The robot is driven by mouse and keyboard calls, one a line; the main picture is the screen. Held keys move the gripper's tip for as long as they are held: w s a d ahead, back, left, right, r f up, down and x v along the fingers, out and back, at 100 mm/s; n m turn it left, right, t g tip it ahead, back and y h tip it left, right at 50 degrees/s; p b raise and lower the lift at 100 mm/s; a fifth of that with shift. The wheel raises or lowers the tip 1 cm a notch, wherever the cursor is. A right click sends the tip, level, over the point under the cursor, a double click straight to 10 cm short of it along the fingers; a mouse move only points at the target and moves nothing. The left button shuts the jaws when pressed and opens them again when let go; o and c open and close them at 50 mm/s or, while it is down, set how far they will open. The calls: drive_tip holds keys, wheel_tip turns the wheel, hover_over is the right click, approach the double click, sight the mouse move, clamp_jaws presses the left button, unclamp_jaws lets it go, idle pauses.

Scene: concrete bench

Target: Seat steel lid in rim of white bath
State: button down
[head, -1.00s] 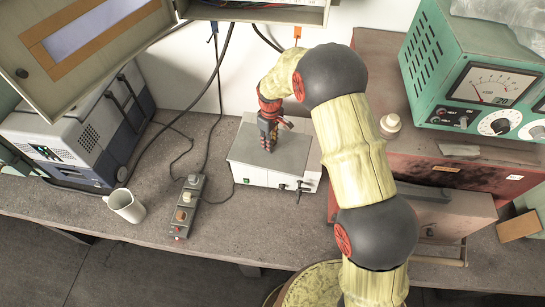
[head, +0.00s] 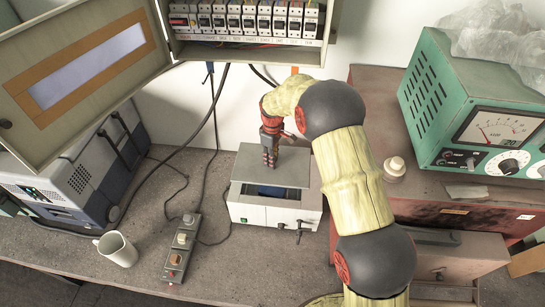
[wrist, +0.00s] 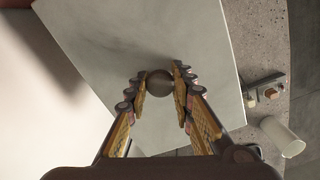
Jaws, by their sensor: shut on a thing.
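The steel lid (head: 303,172) is a flat grey plate with a dark round knob (wrist: 160,83). My gripper (head: 270,155) is shut on this knob, with a finger on each side in the wrist view (wrist: 160,78). The lid hangs above the white bath (head: 262,210), apart from its front rim. A dark opening with some blue inside (head: 265,191) shows between the lid's front edge and the bath's front wall. The lid hides the back of the bath and its rear rim. The lid also fills much of the wrist view (wrist: 120,40).
A white mug (head: 117,249) and a grey switch box (head: 181,250) with a cable stand on the bench to the left. A red-brown cabinet (head: 450,205) carrying a green meter (head: 470,120) is close on the right. An open fuse box (head: 250,20) hangs above.

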wheel_tip(320, 180, down, 9)
drive_tip(key=b, duration=0.3)
drive_tip(key=shift+r+b, duration=0.2)
drive_tip(key=shift+b, duration=0.15)
drive_tip(key=shift+f+b, duration=0.4)
drive_tip(key=shift+f, duration=0.1)
idle(0.6)
drive_tip(key=shift+f, duration=0.35)
drive_tip(key=shift+f+b, duration=0.7)
idle(0.4)
drive_tip(key=c, duration=1.6)
unclamp_jaws()
drive_tip(key=o, duration=0.5)
drive_tip(key=shift+c, duration=0.2)
